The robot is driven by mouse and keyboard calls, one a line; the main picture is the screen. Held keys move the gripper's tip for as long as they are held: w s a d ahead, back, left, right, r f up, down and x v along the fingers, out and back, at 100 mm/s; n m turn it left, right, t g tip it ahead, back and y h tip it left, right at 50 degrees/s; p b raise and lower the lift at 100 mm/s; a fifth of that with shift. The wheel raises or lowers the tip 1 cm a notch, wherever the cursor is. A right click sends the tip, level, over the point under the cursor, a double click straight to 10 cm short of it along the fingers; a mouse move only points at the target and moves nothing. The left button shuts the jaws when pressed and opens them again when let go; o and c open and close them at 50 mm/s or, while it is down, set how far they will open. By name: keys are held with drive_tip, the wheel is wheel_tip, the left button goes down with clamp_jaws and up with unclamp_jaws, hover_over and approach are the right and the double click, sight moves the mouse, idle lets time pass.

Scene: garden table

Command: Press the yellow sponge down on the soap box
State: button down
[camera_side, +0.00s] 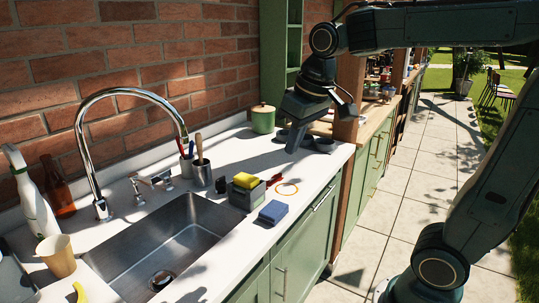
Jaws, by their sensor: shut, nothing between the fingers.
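The yellow sponge (246,181) sits at the top of the dark grey soap box (240,200) on the white counter, right of the sink. I cannot tell how far down in the box it sits. My gripper (291,149) is shut and empty, with its fingers pointing down. In the picture it is above and to the right of the sponge, apart from it.
A blue sponge (273,212) lies near the counter's front edge. An orange ring (287,189) lies right of the box. A metal cup (202,173) with tools stands to the left. A green canister (263,119) stands behind. The sink (165,245) and tall faucet (83,150) are at left.

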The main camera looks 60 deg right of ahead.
drive_tip(key=w+d+f+m+g, duration=0.15)
drive_tip(key=w+d, duration=0.25)
drive_tip(key=w, duration=0.7)
drive_tip(key=g, duration=0.2)
approach(246, 177)
drive_tip(key=shift+d, duration=0.1)
drive_tip(key=shift+f, duration=0.15)
drive_tip(key=shift+f, duration=2.75)
drive_tip(key=shift+f, duration=1.05)
wheel_tip(246, 177, up, 8)
idle(1.4)
